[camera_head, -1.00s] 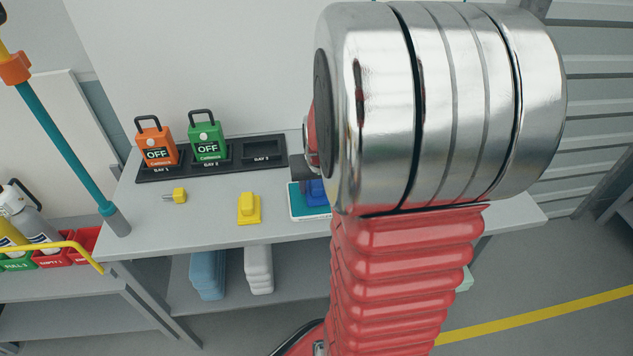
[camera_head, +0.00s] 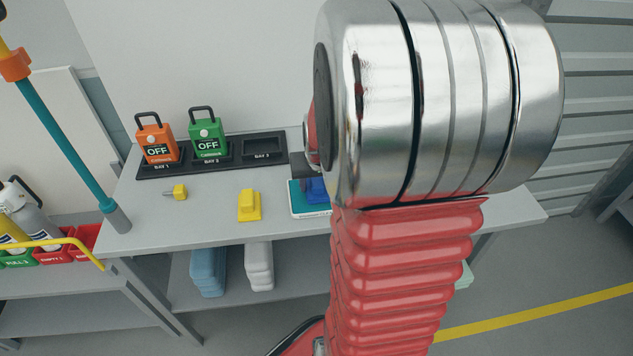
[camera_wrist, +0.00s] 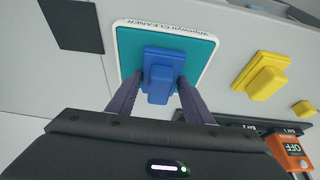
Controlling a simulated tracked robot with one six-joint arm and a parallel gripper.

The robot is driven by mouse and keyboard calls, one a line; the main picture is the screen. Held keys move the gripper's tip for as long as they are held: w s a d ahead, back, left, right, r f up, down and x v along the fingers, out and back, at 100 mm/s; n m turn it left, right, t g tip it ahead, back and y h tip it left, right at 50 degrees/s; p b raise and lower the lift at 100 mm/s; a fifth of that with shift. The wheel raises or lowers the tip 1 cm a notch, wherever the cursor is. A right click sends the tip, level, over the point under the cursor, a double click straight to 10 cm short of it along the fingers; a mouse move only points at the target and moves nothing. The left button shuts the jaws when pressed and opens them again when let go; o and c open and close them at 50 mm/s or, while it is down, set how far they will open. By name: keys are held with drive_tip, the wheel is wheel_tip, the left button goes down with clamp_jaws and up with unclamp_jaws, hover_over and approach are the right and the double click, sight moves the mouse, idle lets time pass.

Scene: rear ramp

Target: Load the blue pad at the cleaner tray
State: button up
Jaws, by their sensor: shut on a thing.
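The blue pad (camera_wrist: 163,68) lies on the teal surface of the white-rimmed cleaner tray (camera_wrist: 203,40) in the wrist view. My gripper (camera_wrist: 158,88) is shut on the pad's raised grip, one finger on each side. The pad looks flat against the tray; whether it presses on it I cannot tell. In the head view part of the blue pad (camera_head: 317,189) shows over the cleaner tray (camera_head: 299,202), on the grey bench. My arm hides the right side of both and my gripper's fingers there.
A yellow pad (camera_head: 249,206) and a small yellow piece (camera_head: 179,192) lie left of the tray. Behind stands a black bay rack (camera_head: 229,160) with an orange OFF unit (camera_head: 157,142) and a green OFF unit (camera_head: 207,135); BAY 3 is empty. A teal pole (camera_head: 70,145) stands at left.

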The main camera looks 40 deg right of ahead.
sight(318, 180)
drive_tip(key=shift+f, duration=0.4)
idle(1.5)
drive_tip(key=shift+r, duration=0.1)
drive_tip(key=shift+r, duration=3.5)
drive_tip(key=shift+s, duration=0.1)
